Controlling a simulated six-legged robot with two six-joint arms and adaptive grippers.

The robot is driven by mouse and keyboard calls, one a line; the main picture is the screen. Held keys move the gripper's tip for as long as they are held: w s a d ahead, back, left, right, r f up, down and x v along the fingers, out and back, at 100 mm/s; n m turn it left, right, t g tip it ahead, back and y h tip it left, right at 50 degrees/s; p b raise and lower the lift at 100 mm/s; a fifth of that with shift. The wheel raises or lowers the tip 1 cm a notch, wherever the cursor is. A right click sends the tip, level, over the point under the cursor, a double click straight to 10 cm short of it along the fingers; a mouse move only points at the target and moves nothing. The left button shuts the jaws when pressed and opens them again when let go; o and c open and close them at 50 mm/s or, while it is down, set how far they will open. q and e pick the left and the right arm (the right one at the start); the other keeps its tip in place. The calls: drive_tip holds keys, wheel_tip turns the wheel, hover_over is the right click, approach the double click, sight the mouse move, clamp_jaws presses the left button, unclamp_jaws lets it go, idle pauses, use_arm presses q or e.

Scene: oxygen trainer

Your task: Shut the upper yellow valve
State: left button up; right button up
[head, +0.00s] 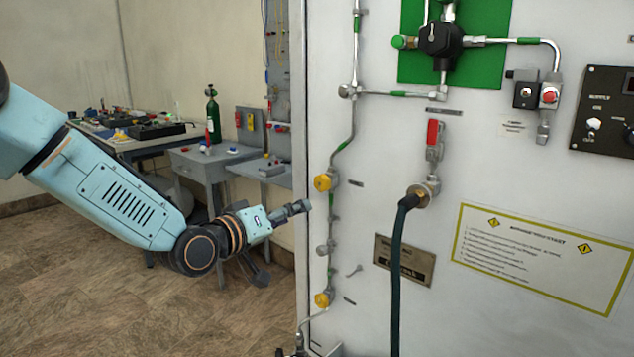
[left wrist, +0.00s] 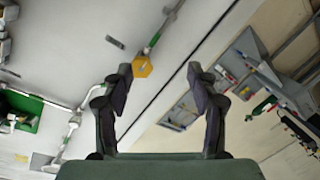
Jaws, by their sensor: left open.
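The upper yellow valve (head: 325,182) is a yellow knob on the thin pipe near the left edge of the white panel. My left gripper (head: 291,212) is to the left of it and a little lower, apart from it. In the left wrist view the knob (left wrist: 142,67) shows just inside the left finger's tip, beyond the open fingers (left wrist: 160,80). The fingers are apart with nothing between them. A second, lower yellow valve (head: 323,299) sits further down the same pipe. My right gripper is not in view.
The white panel (head: 480,160) carries a red-handled valve (head: 434,133), a dark hose (head: 396,270) and a green plate (head: 410,62). Grey tables (head: 215,160) with a green cylinder (head: 212,115) stand behind my left arm. The floor (head: 100,290) at the lower left is clear.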

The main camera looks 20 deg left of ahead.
sight(320, 184)
use_arm(q)
drive_tip(key=shift+n+t+h, duration=0.3)
drive_tip(key=shift+t+h, duration=0.1)
drive_tip(key=shift+h, duration=0.5)
drive_tip(key=shift+w+d+r+b, duration=0.4)
drive_tip(key=shift+w+r, duration=0.2)
drive_tip(key=shift+w, duration=0.8)
drive_tip(key=shift+w+d+r+b, duration=0.3)
drive_tip(key=shift+w+d+r, duration=0.2)
drive_tip(key=shift+w, duration=0.9)
drive_tip(key=shift+w+d+r+b, duration=0.4)
drive_tip(key=shift+w+r, duration=0.25)
drive_tip(key=shift+w, duration=0.75)
drive_tip(key=c, duration=1.2)
